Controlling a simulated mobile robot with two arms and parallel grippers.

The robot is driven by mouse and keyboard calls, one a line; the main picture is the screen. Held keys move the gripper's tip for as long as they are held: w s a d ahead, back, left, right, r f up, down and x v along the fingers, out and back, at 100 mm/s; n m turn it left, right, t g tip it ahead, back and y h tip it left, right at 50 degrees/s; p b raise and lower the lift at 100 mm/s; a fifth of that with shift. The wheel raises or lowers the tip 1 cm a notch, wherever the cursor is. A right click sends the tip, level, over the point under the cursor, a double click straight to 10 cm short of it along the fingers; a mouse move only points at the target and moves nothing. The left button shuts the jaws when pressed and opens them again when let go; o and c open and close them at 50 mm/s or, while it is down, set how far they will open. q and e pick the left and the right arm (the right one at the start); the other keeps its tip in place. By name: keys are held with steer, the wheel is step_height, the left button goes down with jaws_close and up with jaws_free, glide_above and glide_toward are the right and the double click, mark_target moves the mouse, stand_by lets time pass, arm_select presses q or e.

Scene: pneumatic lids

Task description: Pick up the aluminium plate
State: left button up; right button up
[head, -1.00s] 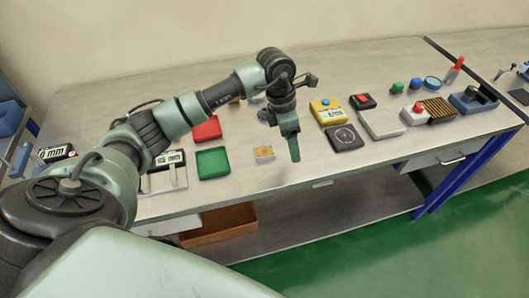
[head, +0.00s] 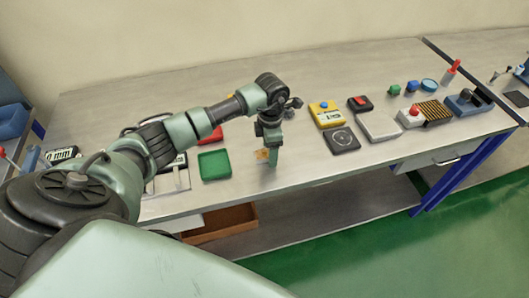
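My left gripper (head: 272,157) points down over the front middle of the bench. Its fingers show as one green shape, so I cannot tell whether they are open or shut. A small tan piece (head: 261,154) lies beside the fingertips, partly hidden by them; I cannot tell whether they touch. A pale grey flat slab (head: 380,127), possibly the aluminium plate, lies on the bench to the right, well apart from the gripper. My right gripper is not in view.
A green tray (head: 214,165) lies left of the gripper. A yellow device (head: 325,112) and a dark square scale (head: 342,140) stand to its right. The back of the bench (head: 330,65) is clear.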

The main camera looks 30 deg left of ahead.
arm_select(q)
jaws_close()
